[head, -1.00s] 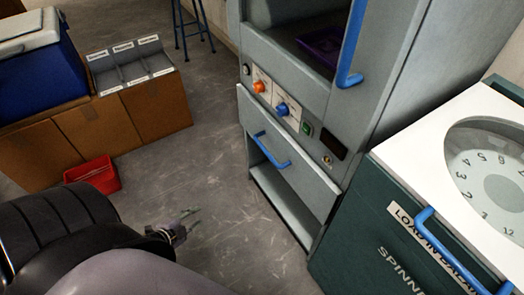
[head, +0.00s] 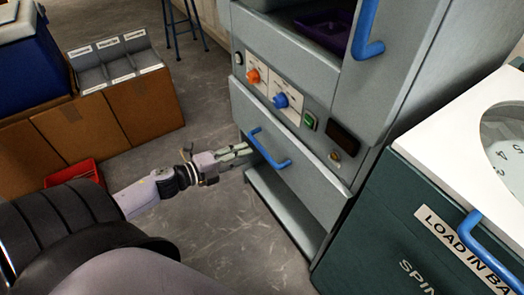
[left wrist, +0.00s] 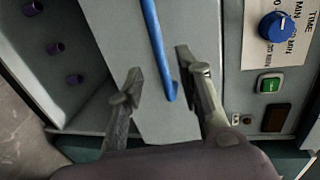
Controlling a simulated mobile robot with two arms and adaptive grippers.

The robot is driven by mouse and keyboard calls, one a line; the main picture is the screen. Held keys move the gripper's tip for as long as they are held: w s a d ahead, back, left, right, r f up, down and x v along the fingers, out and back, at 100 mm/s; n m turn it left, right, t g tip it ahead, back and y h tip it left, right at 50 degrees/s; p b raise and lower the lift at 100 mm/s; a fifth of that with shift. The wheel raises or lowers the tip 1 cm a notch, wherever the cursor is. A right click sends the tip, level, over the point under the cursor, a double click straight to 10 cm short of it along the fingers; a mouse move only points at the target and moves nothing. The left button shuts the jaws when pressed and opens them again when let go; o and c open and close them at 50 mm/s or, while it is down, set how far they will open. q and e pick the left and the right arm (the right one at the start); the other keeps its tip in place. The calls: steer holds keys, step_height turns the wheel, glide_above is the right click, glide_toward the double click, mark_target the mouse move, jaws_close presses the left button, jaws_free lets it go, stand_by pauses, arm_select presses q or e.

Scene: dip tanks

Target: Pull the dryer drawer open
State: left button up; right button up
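The dryer drawer (head: 290,185) is a grey front panel low on the grey dryer cabinet, above an open bay. It looks shut. Its blue bar handle (head: 268,150) is on the front; in the left wrist view the handle (left wrist: 154,30) runs down between the fingers. My left gripper (head: 243,151) reaches from the left to the handle. In the left wrist view my left gripper (left wrist: 158,62) is open, with a finger on each side of the bar and visible gaps. My right gripper is not in view.
Above the drawer are an orange knob (head: 253,76), a blue knob (head: 281,101) and a green switch (head: 309,121). A dark green spinner (head: 375,235) stands close at right. A red bin (head: 75,174) sits at left. The floor between is clear.

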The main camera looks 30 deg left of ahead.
mark_target(260, 150)
arm_select(q)
steer(key=x, duration=0.7)
steer(key=shift+w+d+f+b, duration=0.1)
steer(key=shift+w+d+b, duration=0.05)
steer(key=shift+w+b, duration=0.2)
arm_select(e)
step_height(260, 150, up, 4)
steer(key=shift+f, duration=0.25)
arm_select(q)
steer(key=shift+c, duration=0.5)
jaws_close()
